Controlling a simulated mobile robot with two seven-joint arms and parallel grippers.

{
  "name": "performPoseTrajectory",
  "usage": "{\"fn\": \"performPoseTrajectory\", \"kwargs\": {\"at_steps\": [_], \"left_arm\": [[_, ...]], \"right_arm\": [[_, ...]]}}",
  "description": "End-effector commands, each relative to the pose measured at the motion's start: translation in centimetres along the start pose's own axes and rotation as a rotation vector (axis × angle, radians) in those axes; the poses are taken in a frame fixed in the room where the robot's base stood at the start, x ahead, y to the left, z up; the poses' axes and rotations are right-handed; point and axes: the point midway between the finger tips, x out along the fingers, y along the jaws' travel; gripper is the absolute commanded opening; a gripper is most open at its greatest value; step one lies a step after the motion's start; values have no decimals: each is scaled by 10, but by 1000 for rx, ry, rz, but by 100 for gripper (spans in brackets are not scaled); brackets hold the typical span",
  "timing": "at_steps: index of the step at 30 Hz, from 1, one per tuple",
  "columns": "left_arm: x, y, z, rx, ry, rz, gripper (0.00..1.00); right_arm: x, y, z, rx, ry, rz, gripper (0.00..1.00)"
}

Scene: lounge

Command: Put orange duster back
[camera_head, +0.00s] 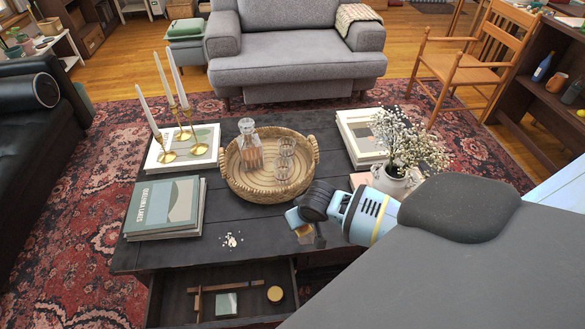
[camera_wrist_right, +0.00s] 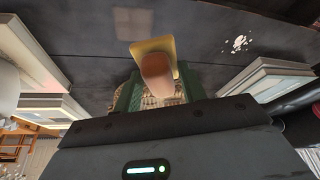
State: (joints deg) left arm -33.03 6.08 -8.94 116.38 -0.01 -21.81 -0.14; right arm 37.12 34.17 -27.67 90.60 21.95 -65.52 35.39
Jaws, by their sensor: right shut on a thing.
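The duster, a rounded orange-brown handle on a flat yellow head, shows in the right wrist view (camera_wrist_right: 157,72). My right gripper (camera_wrist_right: 157,93) is shut on it, with a green finger on each side. In the head view my right gripper (camera_head: 308,228) is over the front right part of the dark coffee table (camera_head: 213,218), and a small tan part of the duster (camera_head: 303,231) shows below it. I cannot tell whether the duster touches the tabletop. An open drawer (camera_head: 184,305) is below the table's front edge. My left gripper is not in view.
White crumbs (camera_head: 232,240) lie left of the gripper. The drawer holds wooden sticks (camera_head: 228,288), a pale box (camera_head: 226,304) and a round yellow thing (camera_head: 275,294). A woven tray (camera_head: 240,192) with glassware, a book stack (camera_head: 163,207) and a flower vase (camera_head: 396,180) stand nearby.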

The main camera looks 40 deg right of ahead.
Motion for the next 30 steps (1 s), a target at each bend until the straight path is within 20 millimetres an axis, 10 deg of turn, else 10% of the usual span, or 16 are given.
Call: {"fn": "performPoseTrajectory", "kwargs": {"at_steps": [9, 18, 30], "left_arm": [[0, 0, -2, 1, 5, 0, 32], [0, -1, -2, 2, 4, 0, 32], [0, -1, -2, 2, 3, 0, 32]], "right_arm": [[-140, -85, -71, -47, 17, -24, 23], [-265, -115, -71, -124, 10, -53, 23], [-297, -114, -63, -144, 0, -59, 23]]}}
